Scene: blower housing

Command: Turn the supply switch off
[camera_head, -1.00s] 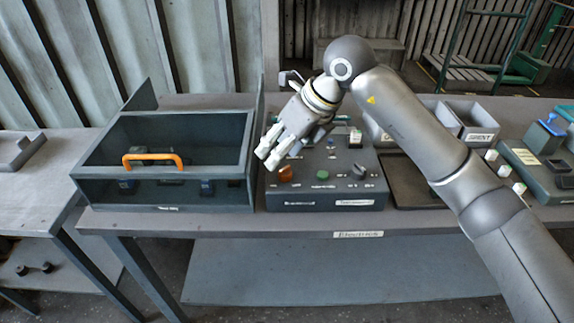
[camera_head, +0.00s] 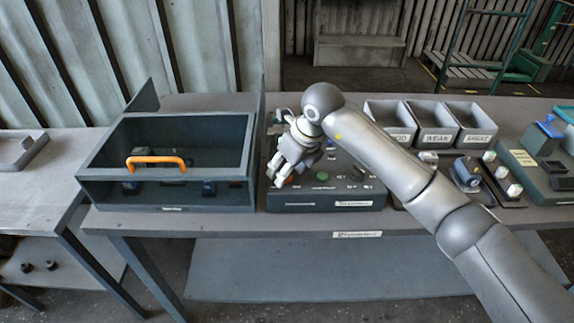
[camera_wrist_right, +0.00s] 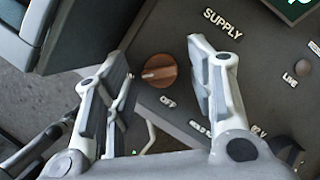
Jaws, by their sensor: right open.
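The supply switch (camera_wrist_right: 159,71), a round orange-brown knob with a pale pointer line, sits on the dark panel under the "SUPPLY" label in the right wrist view. The pointer lies roughly sideways, and an "OFF" label is below the knob. My right gripper (camera_wrist_right: 168,82) is open, with its two fingers on either side of the knob and apart from it. In the head view my right gripper (camera_head: 278,180) hangs over the left front of the control panel (camera_head: 330,190) and hides the knob. My left gripper is not in view.
A dark open-topped box (camera_head: 215,195) with an orange handle (camera_head: 155,162) stands close on the panel's left. A green button (camera_head: 322,176) is right of my gripper. Labelled bins (camera_head: 435,137) and a small fixture (camera_head: 468,172) stand to the right.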

